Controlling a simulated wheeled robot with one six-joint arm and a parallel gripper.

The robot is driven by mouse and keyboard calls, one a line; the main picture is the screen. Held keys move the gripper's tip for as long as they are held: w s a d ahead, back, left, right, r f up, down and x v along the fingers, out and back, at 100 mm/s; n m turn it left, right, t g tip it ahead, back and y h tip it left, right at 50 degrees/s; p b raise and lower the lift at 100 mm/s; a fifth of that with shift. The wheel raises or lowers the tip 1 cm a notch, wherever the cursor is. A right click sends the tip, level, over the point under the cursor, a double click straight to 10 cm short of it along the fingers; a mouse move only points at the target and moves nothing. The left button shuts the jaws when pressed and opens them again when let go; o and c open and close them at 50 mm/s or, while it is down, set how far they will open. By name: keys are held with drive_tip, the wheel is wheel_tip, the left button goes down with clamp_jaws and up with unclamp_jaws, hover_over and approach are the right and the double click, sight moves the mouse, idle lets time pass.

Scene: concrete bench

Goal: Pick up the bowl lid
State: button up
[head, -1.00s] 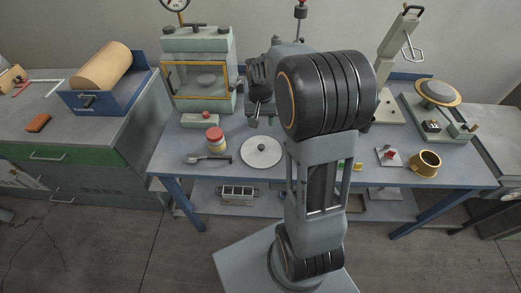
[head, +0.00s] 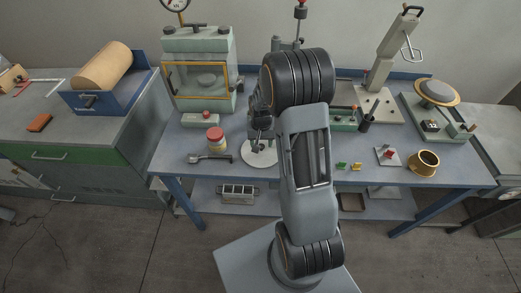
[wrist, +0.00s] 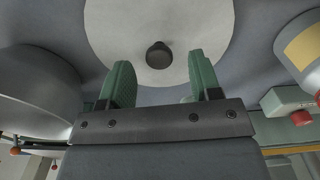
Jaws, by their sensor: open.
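The bowl lid is a flat, pale round disc (head: 254,159) with a dark knob. It lies on the blue bench, partly hidden behind my arm in the head view. In the wrist view the lid (wrist: 205,25) fills the top middle, with its knob (wrist: 159,55) just beyond the fingertips and between their lines. My gripper (head: 261,142) is above the lid, pointing down. In the wrist view its two green fingers (wrist: 160,75) are spread apart with nothing between them.
A jar with a red lid (head: 215,140) and a dark-handled tool (head: 208,158) lie left of the lid. A large grey rounded object (wrist: 35,90) is close on the left in the wrist view. A brass cup (head: 425,163) stands far right.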

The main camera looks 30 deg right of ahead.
drive_tip(key=shift+f, duration=0.9)
drive_tip(key=shift+c, duration=0.5)
drive_tip(key=c, duration=0.9)
